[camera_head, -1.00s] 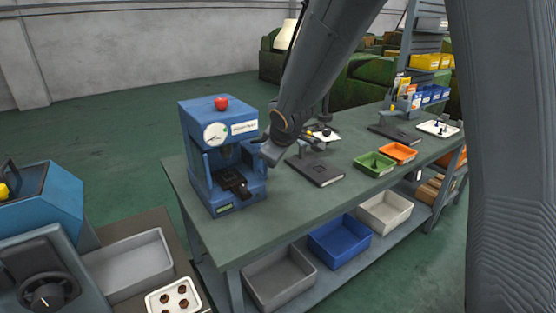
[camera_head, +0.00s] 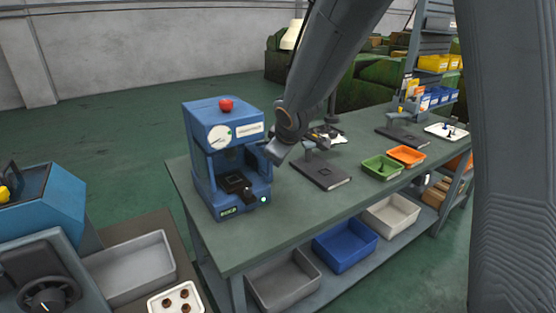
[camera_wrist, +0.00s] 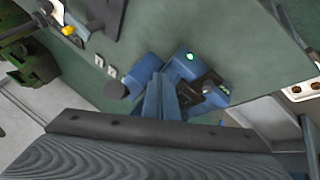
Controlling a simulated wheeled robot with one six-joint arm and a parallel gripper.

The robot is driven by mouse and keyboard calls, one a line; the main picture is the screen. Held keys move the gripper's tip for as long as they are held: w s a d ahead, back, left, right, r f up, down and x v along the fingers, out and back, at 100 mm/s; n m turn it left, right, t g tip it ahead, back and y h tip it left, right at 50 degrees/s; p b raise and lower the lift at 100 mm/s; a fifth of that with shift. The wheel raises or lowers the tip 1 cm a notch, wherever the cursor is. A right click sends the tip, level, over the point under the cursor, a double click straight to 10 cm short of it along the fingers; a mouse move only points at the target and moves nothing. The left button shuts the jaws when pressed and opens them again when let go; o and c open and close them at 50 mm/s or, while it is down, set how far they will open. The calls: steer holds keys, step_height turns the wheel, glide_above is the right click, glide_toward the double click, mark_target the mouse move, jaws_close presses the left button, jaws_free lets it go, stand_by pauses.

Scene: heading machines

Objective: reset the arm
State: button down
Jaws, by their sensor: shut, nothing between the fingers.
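My arm reaches down from the top of the head view to the right side of a blue bench machine (camera_head: 205,140). My gripper (camera_head: 274,157) is at the arm's lower end, close beside the machine's upper right edge; whether they touch I cannot tell. It is shut and holds nothing that I can see. The machine has a white dial, a red button on top and a dark fixture at its front. In the wrist view the machine's blue body and a green light (camera_wrist: 190,57) show beyond the dark bar of my own wrist.
The green bench (camera_head: 280,215) carries a dark plate stand (camera_head: 322,176), a green tray (camera_head: 372,174) and an orange tray (camera_head: 407,152). Grey, blue and white bins stand below. Another blue machine (camera_head: 30,205) and a grey bin (camera_head: 130,275) are at the left.

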steer(key=a+p+v, duration=0.1)
steer(key=p+v, duration=0.1)
steer(key=v, duration=0.4)
steer(key=s+d+f+m+g+b, duration=0.1)
steer(key=s+d+f+m+g, duration=0.1)
steer(key=s, duration=0.5)
steer(key=s+d+f+m+g+b, duration=0.2)
steer(key=s+d+f+m, duration=0.3)
steer(key=s+d+f, duration=0.1)
steer(key=s+d+f+m+g+h+b, duration=0.1)
steer(key=s+d+f+m+g+b, duration=0.1)
steer(key=s, duration=0.7)
step_height(320, 180, down, 4)
steer(key=d+m, duration=0.1)
steer(key=d, duration=0.1)
steer(key=shift+d+m, duration=0.35)
steer(key=shift+m, duration=0.05)
steer(key=shift+s+r, duration=0.1)
